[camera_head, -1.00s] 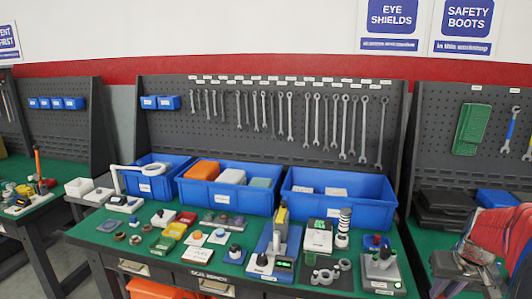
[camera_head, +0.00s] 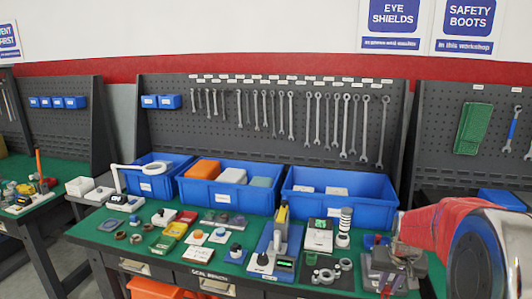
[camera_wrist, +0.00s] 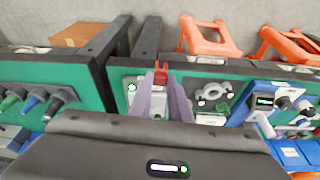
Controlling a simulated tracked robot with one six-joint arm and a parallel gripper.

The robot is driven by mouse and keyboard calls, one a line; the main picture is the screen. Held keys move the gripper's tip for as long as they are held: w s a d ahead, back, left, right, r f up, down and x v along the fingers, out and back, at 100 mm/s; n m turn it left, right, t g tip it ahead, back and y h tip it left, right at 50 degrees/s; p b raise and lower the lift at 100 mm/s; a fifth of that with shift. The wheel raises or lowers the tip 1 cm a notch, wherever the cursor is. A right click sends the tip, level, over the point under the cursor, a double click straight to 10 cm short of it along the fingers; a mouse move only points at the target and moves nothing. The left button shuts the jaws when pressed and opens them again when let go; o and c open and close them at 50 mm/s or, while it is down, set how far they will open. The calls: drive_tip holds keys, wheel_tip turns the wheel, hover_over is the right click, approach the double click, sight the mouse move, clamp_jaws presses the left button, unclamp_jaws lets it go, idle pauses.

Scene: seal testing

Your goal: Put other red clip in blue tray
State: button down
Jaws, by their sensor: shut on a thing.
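My gripper (camera_head: 398,276) is over the right front end of the bench, above a grey testing fixture. In the wrist view, my gripper (camera_wrist: 161,84) has its two purple-grey fingers close together on a red clip (camera_wrist: 160,72), which shows between and beyond the fingertips. A small blue item with red on it, perhaps the blue tray (camera_head: 376,239), sits at the right of the bench, just left of my arm. I cannot tell surely whether it is the tray or whether the red on it is a clip.
Large blue bins (camera_head: 338,207) line the back of the bench. A blue-based press (camera_head: 272,258) and a grey board with metal rings (camera_head: 328,272) stand left of my gripper. Small coloured trays and parts crowd the left half. Orange stools (camera_wrist: 208,38) stand beyond the bench edge.

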drive_tip(key=w+a+f+n, duration=0.1)
drive_tip(key=a+f+n, duration=0.1)
drive_tip(key=a, duration=0.8)
drive_tip(key=w+a+f+n+y, duration=0.1)
drive_tip(key=w+a+f+n, duration=0.1)
drive_tip(key=a, duration=0.9)
drive_tip(key=shift+w+a+f, duration=0.15)
drive_tip(key=shift+f, duration=0.1)
